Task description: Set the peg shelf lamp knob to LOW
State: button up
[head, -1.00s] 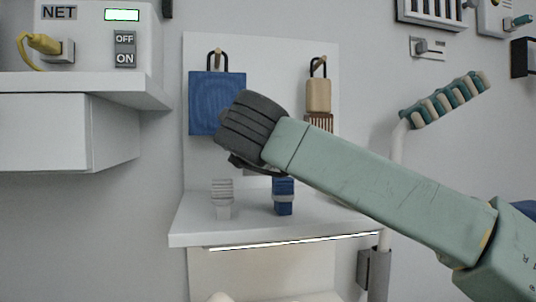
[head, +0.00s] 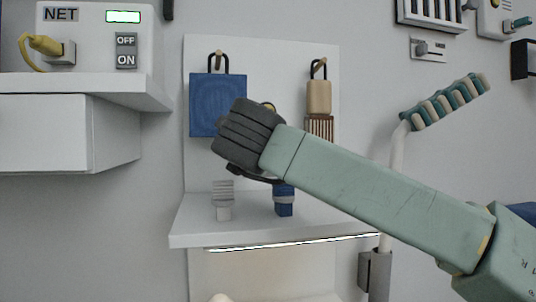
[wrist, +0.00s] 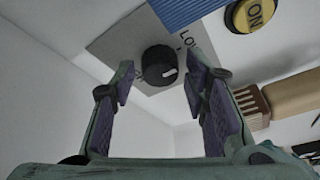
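The lamp knob (wrist: 159,66) shows in the wrist view as a round black knob with a pale pointer mark at its right side. It sits on a grey plate (wrist: 115,38) with partly readable lettering, "Lo", to its right. My gripper (wrist: 160,62) is open, with its purple-padded fingers on either side of the knob in the picture. I cannot tell whether they touch it. In the head view, my dark wrist hides the knob and the fingers.
A brown-handled brush (wrist: 285,98) hangs right of the right finger.

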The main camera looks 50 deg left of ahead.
jog(key=shift+o, duration=0.6)
jog(key=shift+s+d, duration=0.1)
jog(key=v, duration=1.1)
jog(key=shift+s+d, duration=0.25)
jog(key=shift+d, duration=0.1)
jog(key=shift+f, duration=0.1)
